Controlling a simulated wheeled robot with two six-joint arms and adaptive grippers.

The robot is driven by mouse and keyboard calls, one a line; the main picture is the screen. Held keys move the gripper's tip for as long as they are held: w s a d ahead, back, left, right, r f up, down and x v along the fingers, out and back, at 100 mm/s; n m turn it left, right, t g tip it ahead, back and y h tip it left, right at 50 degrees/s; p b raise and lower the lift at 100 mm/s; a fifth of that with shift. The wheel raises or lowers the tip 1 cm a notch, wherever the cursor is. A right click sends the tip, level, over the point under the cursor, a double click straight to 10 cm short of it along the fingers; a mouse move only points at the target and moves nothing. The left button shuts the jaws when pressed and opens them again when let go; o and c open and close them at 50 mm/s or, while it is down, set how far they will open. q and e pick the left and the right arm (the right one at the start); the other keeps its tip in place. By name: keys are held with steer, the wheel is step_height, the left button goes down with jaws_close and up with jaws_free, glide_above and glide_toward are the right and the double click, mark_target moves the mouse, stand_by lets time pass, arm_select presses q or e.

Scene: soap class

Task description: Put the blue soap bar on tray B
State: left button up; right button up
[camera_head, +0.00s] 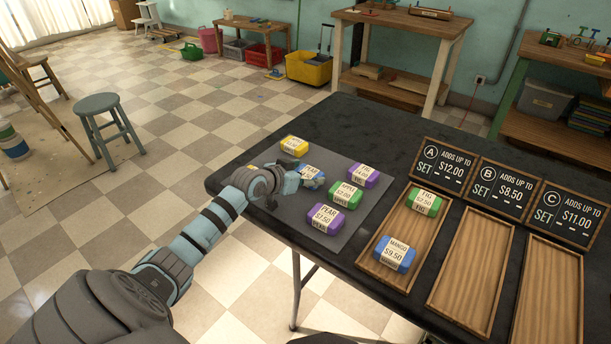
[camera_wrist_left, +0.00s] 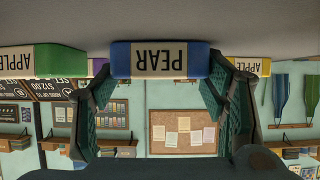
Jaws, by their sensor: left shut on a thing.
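A blue soap bar labelled PEAR (camera_head: 312,174) is at the grey mat (camera_head: 366,204), between a yellow bar and a green bar. It also shows in the left wrist view (camera_wrist_left: 160,59), between my fingers. My left gripper (camera_head: 292,181) is shut on this blue bar; whether the bar still touches the mat is hard to tell. Tray B (camera_head: 470,270), the middle wooden tray under sign B (camera_head: 498,190), is empty. Another blue bar labelled MANGO (camera_head: 395,254) lies on tray A (camera_head: 405,224) with a green FIG bar (camera_head: 423,202). My right gripper is out of view.
A yellow bar (camera_head: 294,146), a green APPLE bar (camera_head: 345,195) and two purple bars (camera_head: 326,219) (camera_head: 363,176) lie close around the held bar. Tray C (camera_head: 550,290) at the right is empty. Signs A (camera_head: 442,165) and C (camera_head: 567,214) stand behind their trays.

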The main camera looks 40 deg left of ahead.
arm_select(q)
steer(key=o, duration=1.2)
steer(key=shift+f, duration=0.1)
